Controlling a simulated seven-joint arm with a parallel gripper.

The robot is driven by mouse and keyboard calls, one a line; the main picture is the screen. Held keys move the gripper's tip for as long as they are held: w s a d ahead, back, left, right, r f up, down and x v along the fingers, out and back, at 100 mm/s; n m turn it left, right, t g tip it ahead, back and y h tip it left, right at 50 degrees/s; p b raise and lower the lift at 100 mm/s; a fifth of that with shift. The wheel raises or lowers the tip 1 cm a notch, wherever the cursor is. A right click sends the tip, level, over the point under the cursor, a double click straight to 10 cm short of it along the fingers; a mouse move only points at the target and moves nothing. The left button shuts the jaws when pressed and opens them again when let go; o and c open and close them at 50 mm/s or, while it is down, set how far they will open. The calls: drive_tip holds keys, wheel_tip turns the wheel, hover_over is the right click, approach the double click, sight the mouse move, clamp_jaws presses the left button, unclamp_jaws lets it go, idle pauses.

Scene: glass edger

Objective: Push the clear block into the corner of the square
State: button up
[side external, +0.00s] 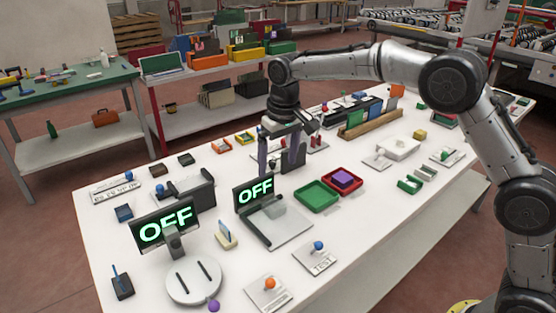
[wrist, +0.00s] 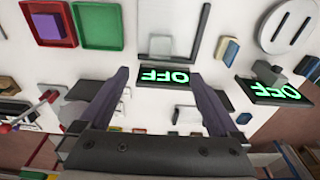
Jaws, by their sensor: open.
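The square is a light grey plate (side external: 287,231) with a dark raised edge along its left side and a black OFF display (side external: 253,194) at its back. In the wrist view the plate (wrist: 182,28) is beyond the OFF display (wrist: 165,77). The clear block is faint; a see-through shape (side external: 273,207) shows on the plate near the display, and a pale patch (wrist: 160,45) shows in the wrist view. My gripper (side external: 279,168) is open and empty, pointing down behind the display, apart from the block. Its spread fingers (wrist: 160,80) flank the display in the wrist view.
A green tray (side external: 318,196) and a red tray (side external: 342,181) with a purple block stand right of the plate. A second OFF display (side external: 165,229) and a round white plate (side external: 193,281) are at the left. A yellow-and-blue piece (side external: 226,236) stands close left of the plate.

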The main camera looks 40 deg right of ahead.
sight(274, 204)
drive_tip(key=f, duration=0.4)
drive_tip(key=w+f, duration=0.1)
drive_tip(key=f, duration=0.8)
drive_tip(key=shift+w+f, duration=0.35)
drive_tip(key=shift+f, duration=0.05)
drive_tip(key=shift+c, duration=0.3)
drive_tip(key=c, duration=1.4)
drive_tip(key=o, duration=1.5)
drive_tip(key=shift+c, duration=0.2)
drive_tip(key=shift+r, duration=0.2)
wheel_tip(274, 204, up, 14)
drive_tip(key=s, duration=0.1)
drive_tip(key=shift+s+f, duration=0.25)
drive_tip(key=shift+s, duration=0.1)
